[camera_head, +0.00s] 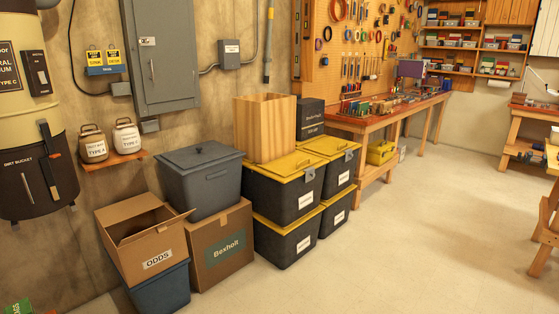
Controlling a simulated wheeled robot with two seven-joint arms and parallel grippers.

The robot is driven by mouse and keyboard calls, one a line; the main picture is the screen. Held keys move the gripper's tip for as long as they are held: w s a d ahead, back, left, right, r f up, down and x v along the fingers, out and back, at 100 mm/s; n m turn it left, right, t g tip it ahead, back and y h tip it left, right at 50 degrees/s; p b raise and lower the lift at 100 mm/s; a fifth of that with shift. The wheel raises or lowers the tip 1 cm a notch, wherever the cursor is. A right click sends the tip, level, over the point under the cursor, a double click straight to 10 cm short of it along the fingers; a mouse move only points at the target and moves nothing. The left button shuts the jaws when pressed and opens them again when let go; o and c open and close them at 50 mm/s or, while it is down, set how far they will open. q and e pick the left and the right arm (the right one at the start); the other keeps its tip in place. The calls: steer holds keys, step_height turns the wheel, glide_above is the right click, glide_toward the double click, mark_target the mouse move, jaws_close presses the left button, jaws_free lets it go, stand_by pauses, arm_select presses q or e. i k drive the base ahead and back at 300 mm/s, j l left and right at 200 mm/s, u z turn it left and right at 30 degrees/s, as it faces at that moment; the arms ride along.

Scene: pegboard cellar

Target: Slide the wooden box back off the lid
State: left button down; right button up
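The wooden box (265,128) is a tall, light wood box with an open top. It stands upright on the yellow lid (273,166) of a black storage tote, against the wall side of the stack. The tote (290,197) under that lid is itself stacked on another yellow-lidded black tote (287,243). The lid's front part is bare, and its back part is hidden behind the box. Neither of my grippers is in view.
A grey lidded bin (203,180) stands left of the box on a Bexholt carton (222,246). An open ODDS carton (145,240) is further left. A dark box (311,118) and more totes (339,168) are right. A workbench (400,118) stands behind. The floor (400,240) in front is clear.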

mark_target(264, 123)
steer(key=i+l, duration=0.3)
steer(key=i, duration=0.2)
steer(key=i+l, duration=0.25)
steer(key=i, duration=0.3)
steer(key=i+l, duration=0.3)
steer(key=i, duration=0.2)
steer(key=i+l, duration=0.3)
steer(key=i, duration=0.25)
